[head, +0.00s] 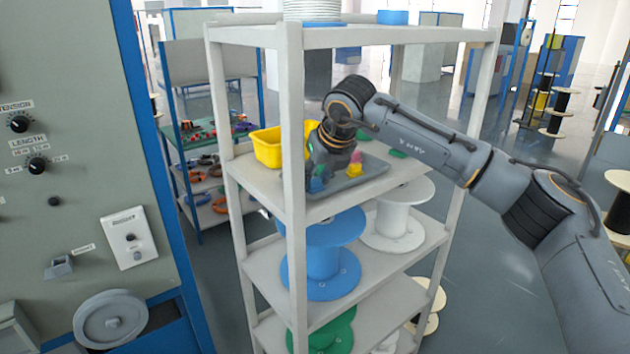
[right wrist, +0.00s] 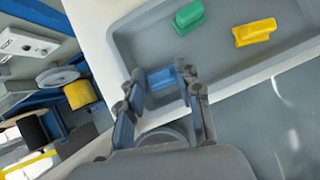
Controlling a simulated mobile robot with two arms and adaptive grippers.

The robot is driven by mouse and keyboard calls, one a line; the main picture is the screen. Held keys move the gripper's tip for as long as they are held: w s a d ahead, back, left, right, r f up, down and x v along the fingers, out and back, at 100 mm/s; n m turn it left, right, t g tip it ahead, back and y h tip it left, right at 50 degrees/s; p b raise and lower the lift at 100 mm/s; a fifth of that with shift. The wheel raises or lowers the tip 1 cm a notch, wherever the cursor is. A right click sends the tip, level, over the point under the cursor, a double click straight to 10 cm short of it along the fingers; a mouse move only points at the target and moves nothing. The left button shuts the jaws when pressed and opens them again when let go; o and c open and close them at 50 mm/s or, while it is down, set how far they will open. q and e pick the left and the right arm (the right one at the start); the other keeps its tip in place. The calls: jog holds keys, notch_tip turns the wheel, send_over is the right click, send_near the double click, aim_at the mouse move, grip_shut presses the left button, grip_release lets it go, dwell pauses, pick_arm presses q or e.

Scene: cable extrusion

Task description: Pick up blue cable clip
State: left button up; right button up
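The blue cable clip (right wrist: 161,78) lies between the fingertips of my right gripper in the right wrist view, near the edge of the grey tray. My right gripper (head: 318,178) points down at the left end of the tray in the head view; it also shows in the right wrist view (right wrist: 162,84). Its fingers stand apart on both sides of the clip, close to its ends. Whether they press on it cannot be told. The grey tray (head: 372,172) sits on the shelf. My left gripper is not in view.
A yellow bin (head: 268,149) stands left of the tray. A white shelf post (head: 292,130) rises in front of it. Spools (head: 320,260) fill the shelf below.

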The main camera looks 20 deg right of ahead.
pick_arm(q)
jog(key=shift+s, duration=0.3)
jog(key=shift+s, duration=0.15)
pick_arm(e)
jog(key=c, duration=0.5)
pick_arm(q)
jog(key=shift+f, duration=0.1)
